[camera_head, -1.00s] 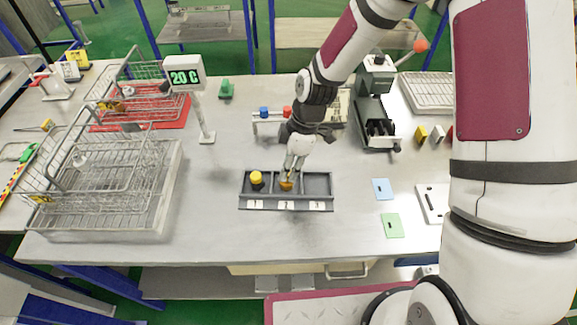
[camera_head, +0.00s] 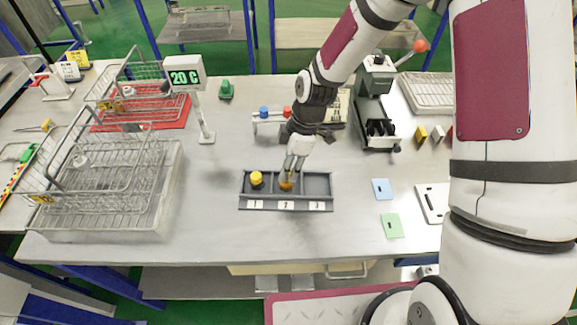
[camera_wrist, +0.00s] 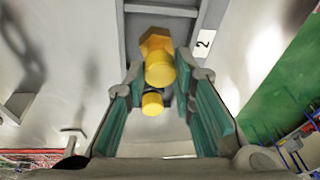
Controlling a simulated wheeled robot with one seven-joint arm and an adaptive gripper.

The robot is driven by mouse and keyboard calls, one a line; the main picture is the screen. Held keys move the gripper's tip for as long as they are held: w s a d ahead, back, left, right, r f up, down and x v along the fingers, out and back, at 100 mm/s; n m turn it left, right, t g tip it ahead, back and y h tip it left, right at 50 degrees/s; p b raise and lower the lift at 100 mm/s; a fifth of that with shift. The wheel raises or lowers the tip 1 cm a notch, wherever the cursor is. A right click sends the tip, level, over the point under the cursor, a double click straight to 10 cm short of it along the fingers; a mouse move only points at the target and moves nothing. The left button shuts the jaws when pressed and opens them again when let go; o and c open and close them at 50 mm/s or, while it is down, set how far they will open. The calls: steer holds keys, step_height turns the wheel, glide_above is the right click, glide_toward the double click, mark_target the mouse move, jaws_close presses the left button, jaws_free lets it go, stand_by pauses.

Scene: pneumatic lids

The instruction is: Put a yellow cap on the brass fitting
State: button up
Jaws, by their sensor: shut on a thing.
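The brass fitting (camera_head: 286,185) stands in the middle compartment, marked 2, of a grey tray (camera_head: 258,207). Its hex part (camera_wrist: 155,40) shows in the wrist view. My gripper (camera_head: 291,172) is right above the fitting, pointing down. In the wrist view my gripper (camera_wrist: 160,66) has its teal pads closed around a yellow cap (camera_wrist: 161,72). The cap lines up closely with the fitting; I cannot tell whether it is fully seated. Another yellow cap (camera_head: 256,177) is in compartment 1 and seems to show small between the fingers in the wrist view (camera_wrist: 152,104).
Compartment 3 (camera_head: 317,184) looks empty. A small rack with blue and red tops (camera_head: 268,122) stands behind the tray. A temperature display (camera_head: 186,75) and wire baskets (camera_head: 95,190) are at left, a lever press (camera_head: 375,100) at right. The table before the tray is clear.

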steer(key=shift+f, duration=0.95)
stand_by(0.5)
steer(key=o, duration=1.2)
steer(key=shift+r, duration=0.15)
steer(key=shift+r+p, duration=0.8)
steer(key=shift+r, duration=2.6)
